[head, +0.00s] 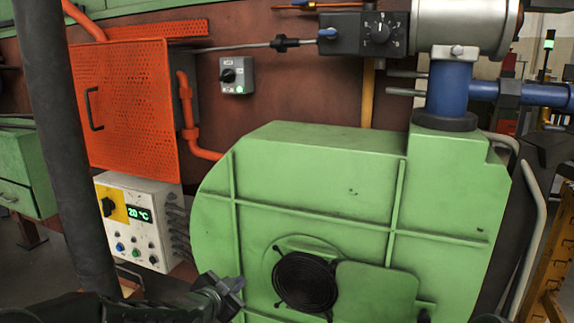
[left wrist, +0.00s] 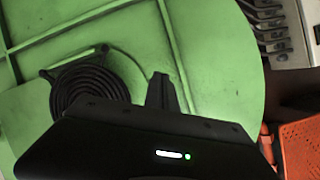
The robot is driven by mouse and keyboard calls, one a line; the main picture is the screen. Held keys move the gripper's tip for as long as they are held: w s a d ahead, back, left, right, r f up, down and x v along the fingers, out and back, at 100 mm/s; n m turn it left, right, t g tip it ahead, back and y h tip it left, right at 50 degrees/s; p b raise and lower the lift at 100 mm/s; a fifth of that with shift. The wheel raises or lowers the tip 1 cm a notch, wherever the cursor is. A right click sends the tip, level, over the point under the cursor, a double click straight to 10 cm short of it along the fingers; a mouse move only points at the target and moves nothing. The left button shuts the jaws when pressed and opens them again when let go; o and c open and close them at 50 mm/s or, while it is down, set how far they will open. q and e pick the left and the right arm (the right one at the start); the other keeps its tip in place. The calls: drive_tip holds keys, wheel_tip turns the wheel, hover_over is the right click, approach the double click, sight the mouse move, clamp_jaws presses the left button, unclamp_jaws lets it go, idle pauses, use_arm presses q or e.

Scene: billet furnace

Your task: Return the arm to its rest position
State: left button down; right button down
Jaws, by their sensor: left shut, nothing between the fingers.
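My left gripper (head: 232,284) is low in the head view, just left of the dark round fan grille (head: 305,282) on the green blower housing (head: 310,180). Its fingers are shut with nothing between them. In the left wrist view the closed fingers (left wrist: 161,92) stick up past my dark gripper body, in front of the green housing (left wrist: 215,50) and beside the grille (left wrist: 85,85). I cannot tell whether the gripper touches the housing. My right gripper does not show.
A control box (head: 140,222) reading 20 °C stands left of the housing, below an orange perforated panel (head: 125,105). A grey switch box (head: 237,76) is on the brown wall. A dial box (head: 370,34) and blue pipe (head: 450,90) are above. A yellow ladder-like frame (head: 552,250) stands at right.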

use_arm(q)
drive_tip(key=s+d+f+n+g, duration=0.1)
drive_tip(key=s+f+n+g, duration=0.25)
drive_tip(key=s+f, duration=0.65)
drive_tip(key=s+d+f+n+g, duration=0.1)
drive_tip(key=s+f+n+g, duration=0.35)
drive_tip(key=f, duration=0.95)
drive_tip(key=s+d+f+n+g, duration=0.15)
drive_tip(key=s+f, duration=0.45)
drive_tip(key=s, duration=0.6)
drive_tip(key=s+d+f+n+g, duration=0.1)
drive_tip(key=s+f+n+g, duration=0.15)
drive_tip(key=s+f, duration=0.7)
drive_tip(key=s+r+p, duration=0.2)
drive_tip(key=r+p, duration=1)
drive_tip(key=r, duration=0.1)
drive_tip(key=s+r+p, duration=0.1)
drive_tip(key=r+p, duration=1.1)
drive_tip(key=r, duration=0.2)
drive_tip(key=shift+s+d, duration=0.15)
drive_tip(key=shift+s, duration=0.2)
